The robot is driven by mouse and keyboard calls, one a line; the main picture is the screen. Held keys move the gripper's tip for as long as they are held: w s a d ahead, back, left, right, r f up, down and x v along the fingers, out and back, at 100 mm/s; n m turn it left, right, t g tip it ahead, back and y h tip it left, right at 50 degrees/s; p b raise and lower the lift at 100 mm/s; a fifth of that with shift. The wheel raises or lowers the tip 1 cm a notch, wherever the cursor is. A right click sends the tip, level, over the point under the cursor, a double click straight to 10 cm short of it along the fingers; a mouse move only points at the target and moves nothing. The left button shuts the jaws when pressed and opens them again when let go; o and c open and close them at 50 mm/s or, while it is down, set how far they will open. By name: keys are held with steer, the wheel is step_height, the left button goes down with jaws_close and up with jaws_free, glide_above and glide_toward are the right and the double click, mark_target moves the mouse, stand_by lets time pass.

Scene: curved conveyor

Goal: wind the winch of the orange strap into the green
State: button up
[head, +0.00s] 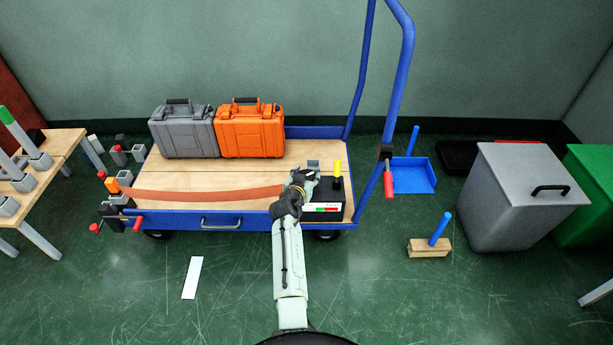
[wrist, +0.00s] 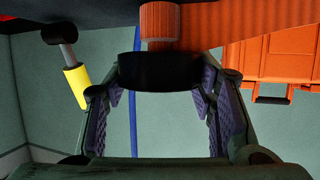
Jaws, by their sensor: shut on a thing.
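The orange strap (head: 210,194) runs along the front of the blue cart's bed, from an orange block (head: 113,186) at the left to my gripper (head: 302,182). In the wrist view, my gripper (wrist: 161,82) is shut on the black end piece (wrist: 158,70) of the strap (wrist: 160,25). A dark winch box (head: 325,195) stands just right of my gripper, with a yellow-gripped lever (head: 338,168) standing up. The lever also shows in the wrist view (wrist: 75,82). A green and red gauge (head: 326,209) is on the box's front; its pointer is too small to read.
A grey case (head: 183,132) and an orange case (head: 249,132) stand at the back of the cart (head: 180,218). The cart's tall blue handle (head: 405,60) rises at the right. A table (head: 62,145) stands left, a grey bin (head: 515,195) right.

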steer(key=c, duration=0.3)
steer(key=shift+f+b, duration=0.2)
steer(key=shift+b, duration=0.6)
steer(key=m+h+b, duration=0.1)
steer(key=b, duration=0.1)
steer(key=shift+f+b, duration=0.2)
steer(key=shift+b, duration=0.15)
steer(key=m+g+h+b, duration=0.1)
steer(key=m+h+b, duration=0.1)
steer(key=b, duration=0.4)
steer(key=shift+a+f, duration=0.1)
steer(key=m+g+h+b, duration=0.3)
steer(key=b, duration=0.4)
steer(key=shift+m+h, duration=0.3)
steer(key=m+g+h+b, duration=0.2)
steer(key=m+g+b, duration=0.1)
steer(key=b, duration=0.3)
steer(key=shift+r, duration=0.2)
steer(key=m+g+b, duration=0.2)
steer(key=b, duration=0.1)
steer(key=shift+r+h, duration=0.25)
steer(key=shift+h, duration=0.15)
steer(key=shift+g, duration=0.4)
